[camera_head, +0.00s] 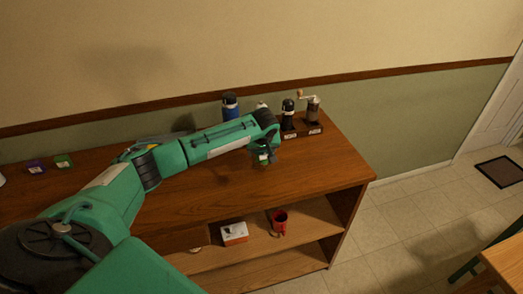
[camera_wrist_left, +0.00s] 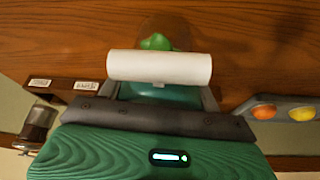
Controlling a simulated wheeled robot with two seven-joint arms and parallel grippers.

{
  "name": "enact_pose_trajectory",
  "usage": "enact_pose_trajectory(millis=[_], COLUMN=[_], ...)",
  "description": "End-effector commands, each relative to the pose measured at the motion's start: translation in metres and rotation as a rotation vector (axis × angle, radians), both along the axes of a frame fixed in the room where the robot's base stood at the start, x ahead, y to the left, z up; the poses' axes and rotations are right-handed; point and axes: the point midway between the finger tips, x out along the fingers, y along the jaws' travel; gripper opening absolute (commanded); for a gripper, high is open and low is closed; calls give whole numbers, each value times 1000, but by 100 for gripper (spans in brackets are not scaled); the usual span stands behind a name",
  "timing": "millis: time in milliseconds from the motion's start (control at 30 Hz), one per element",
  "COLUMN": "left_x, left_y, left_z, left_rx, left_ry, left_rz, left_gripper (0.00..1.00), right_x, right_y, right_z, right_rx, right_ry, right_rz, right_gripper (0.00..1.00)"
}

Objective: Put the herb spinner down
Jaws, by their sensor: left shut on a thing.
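My left gripper (camera_head: 264,160) is over the wooden counter near its right end, pointing down. It is shut on the herb spinner, which shows as a small green and white piece (camera_head: 263,157) below my wrist. In the left wrist view the herb spinner (camera_wrist_left: 160,67) shows a white cylinder lying across the fingers, with green parts around it and a dim rounded shape beyond. My left gripper (camera_wrist_left: 160,88) has a finger on each side of it. Whether the herb spinner touches the counter I cannot tell. My right gripper is not in view.
A wooden holder (camera_head: 301,131) with a dark bottle (camera_head: 288,115) and a grinder (camera_head: 313,110) stands just behind. A blue bottle (camera_head: 230,107) is behind my arm. A tray with fruit (camera_wrist_left: 283,112) is beside the gripper. The counter (camera_head: 310,175) is clear at front right.

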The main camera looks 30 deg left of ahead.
Motion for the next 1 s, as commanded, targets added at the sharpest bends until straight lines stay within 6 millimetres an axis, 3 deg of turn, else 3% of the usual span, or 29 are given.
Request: enact_pose_trajectory(millis=[233, 267, 333, 367, 767, 1000], left_x=[0, 0, 0, 0, -1, -15], left_y=[0, 0, 0, 0, -2, -14], left_z=[-3, -3, -3, -3, 6, 48], left_rx=[-1, -1, 0, 0, 0, 0], left_ry=[0, -1, 0, 0, -1, -4], left_rz=[0, 0, 0, 0, -1, -3], left_gripper=[36, 70, 84, 86, 86, 86], right_x=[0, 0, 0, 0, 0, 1], right_y=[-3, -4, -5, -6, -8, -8], right_z=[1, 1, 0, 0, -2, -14], right_rx=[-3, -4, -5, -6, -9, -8], right_ry=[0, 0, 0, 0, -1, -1], right_rz=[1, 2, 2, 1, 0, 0], right_gripper=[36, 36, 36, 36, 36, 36])
